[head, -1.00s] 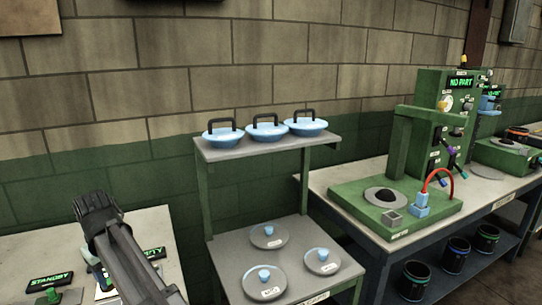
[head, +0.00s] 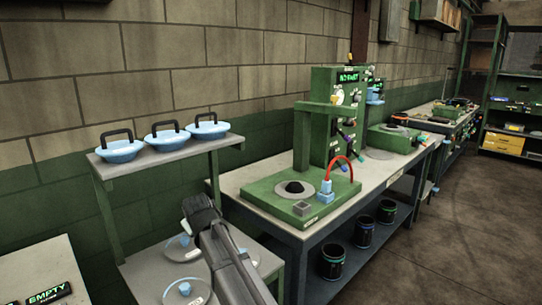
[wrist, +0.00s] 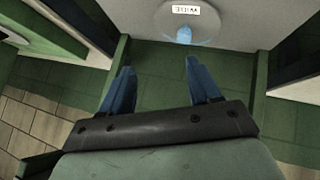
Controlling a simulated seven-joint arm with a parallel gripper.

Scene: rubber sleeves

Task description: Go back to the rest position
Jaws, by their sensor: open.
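My gripper (wrist: 158,80) shows in the wrist view with its two blue fingers spread apart and nothing between them. Past the fingertips is a grey round plate (wrist: 168,18) with a light blue knob and a label that seems to read WIDE. In the head view my dark grey arm rises from the bottom edge, in front of the lower shelf of the green stand (head: 140,268). The fingers cannot be made out there. My arm partly hides the grey plates with blue knobs (head: 186,290) on that shelf.
To the right is a bench with a green machine (head: 290,207) and a red hose (head: 341,160). Dark bins (head: 332,262) stand beneath. Open floor (head: 470,220) lies at the right.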

